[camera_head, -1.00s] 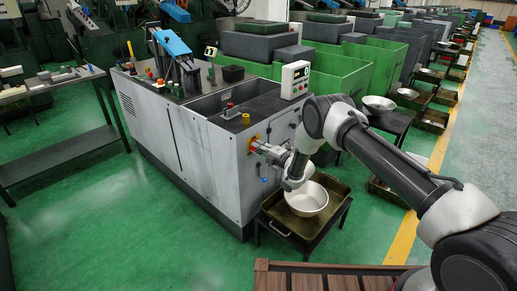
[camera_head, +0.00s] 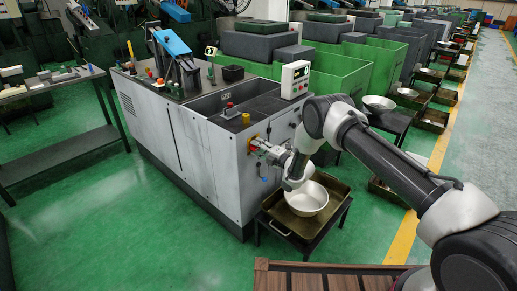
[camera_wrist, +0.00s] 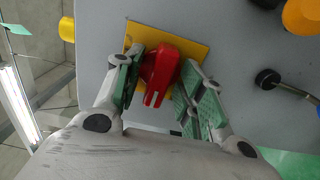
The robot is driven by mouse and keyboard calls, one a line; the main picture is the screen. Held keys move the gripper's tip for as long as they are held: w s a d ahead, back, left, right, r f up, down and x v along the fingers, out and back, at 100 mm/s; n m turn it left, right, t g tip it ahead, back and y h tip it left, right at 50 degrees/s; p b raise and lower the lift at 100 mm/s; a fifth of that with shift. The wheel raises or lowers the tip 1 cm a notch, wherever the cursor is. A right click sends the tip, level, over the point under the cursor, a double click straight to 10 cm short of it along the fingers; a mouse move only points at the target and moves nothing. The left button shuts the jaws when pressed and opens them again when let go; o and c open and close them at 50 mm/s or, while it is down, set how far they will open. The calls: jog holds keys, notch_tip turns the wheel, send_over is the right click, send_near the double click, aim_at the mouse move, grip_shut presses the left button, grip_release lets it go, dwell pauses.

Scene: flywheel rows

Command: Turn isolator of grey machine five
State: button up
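The grey machine (camera_head: 190,150) stands in the middle of the head view. Its red isolator knob (camera_wrist: 161,68) sits on a yellow square plate (camera_wrist: 198,50) on the end panel. In the wrist view the knob has a white mark at its lower end and leans slightly. My gripper (camera_wrist: 162,62) is at the panel, with one green-padded finger on each side of the knob. Narrow gaps seem to show beside the knob, so the fingers look open around it. In the head view my gripper (camera_head: 260,146) hides most of the isolator.
A dark tray stand (camera_head: 275,213) with a metal bowl (camera_head: 307,199) is close below my wrist. A black knob (camera_wrist: 267,79) and a yellow button (camera_wrist: 301,14) are right of the isolator in the wrist view. Green bins (camera_head: 340,75) stand behind.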

jog(key=shift+d, duration=0.1)
jog(key=v, duration=1.2)
